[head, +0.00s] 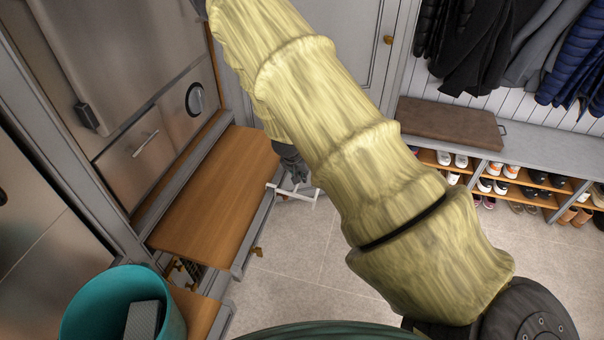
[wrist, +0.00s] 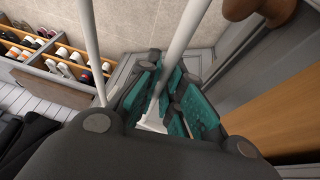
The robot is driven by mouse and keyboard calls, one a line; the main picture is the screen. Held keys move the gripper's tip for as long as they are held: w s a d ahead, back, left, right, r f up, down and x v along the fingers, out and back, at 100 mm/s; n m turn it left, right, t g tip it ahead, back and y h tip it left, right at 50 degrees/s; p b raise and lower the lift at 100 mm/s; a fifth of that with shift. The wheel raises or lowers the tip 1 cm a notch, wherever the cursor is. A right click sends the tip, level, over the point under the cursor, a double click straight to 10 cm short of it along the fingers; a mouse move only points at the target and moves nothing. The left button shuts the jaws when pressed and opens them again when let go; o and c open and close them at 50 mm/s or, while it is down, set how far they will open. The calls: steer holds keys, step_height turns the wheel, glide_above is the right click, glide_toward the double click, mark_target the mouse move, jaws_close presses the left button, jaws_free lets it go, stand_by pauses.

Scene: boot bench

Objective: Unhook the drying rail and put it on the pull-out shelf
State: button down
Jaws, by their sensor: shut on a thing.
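The drying rail (head: 300,195) is a thin white frame at the right front edge of the wooden pull-out shelf (head: 215,195) in the head view. My gripper (head: 296,178) is above the rail, partly hidden behind my own arm. In the wrist view, the teal-padded fingers of my gripper (wrist: 165,105) are shut on a white bar of the drying rail (wrist: 182,45). Another white bar runs to the left of it. The wooden shelf shows at the right (wrist: 285,112). I cannot tell whether the rail's end still touches the shelf's grey front.
A teal bin (head: 80,315) with a grey block (head: 142,320) in it stands at lower left. A low bench (head: 555,160) with shoes beneath and a brown cushion (head: 450,123) is at the right. Coats hang above. The shelf top and the tiled floor (head: 300,255) look clear.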

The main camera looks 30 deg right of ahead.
steer(key=shift+r+p, duration=2.15)
steer(key=shift+r, duration=0.45)
